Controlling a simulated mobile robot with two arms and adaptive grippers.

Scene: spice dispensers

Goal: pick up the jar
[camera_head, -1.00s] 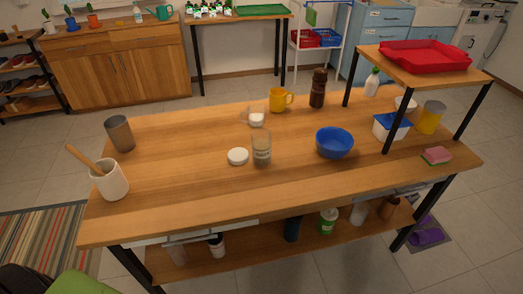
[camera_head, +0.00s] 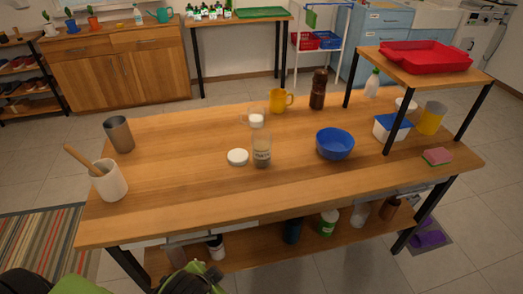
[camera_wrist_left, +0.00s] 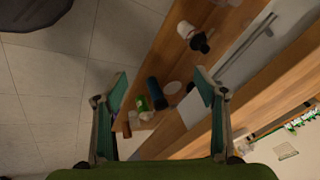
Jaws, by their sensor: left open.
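The clear glass jar (camera_head: 261,151), with greyish contents in its lower part, stands upright and open near the middle of the table (camera_head: 200,205). A round white lid (camera_head: 237,157) lies just left of it. My left gripper (camera_head: 198,277) is partly in view at the bottom left of the head view, in front of the table's front edge, well apart from the jar. In the left wrist view the gripper (camera_wrist_left: 162,83) has its two fingers spread with nothing between them. The jar is not clearly seen there. My right gripper is not in view.
A blue bowl (camera_head: 335,143) is right of the jar. A glass mug with white contents (camera_head: 256,119), a yellow mug (camera_head: 281,100) and a brown grinder (camera_head: 318,89) stand behind it. A raised shelf (camera_head: 425,62) covers the right end. Bottles stand on the lower shelf (camera_head: 270,243).

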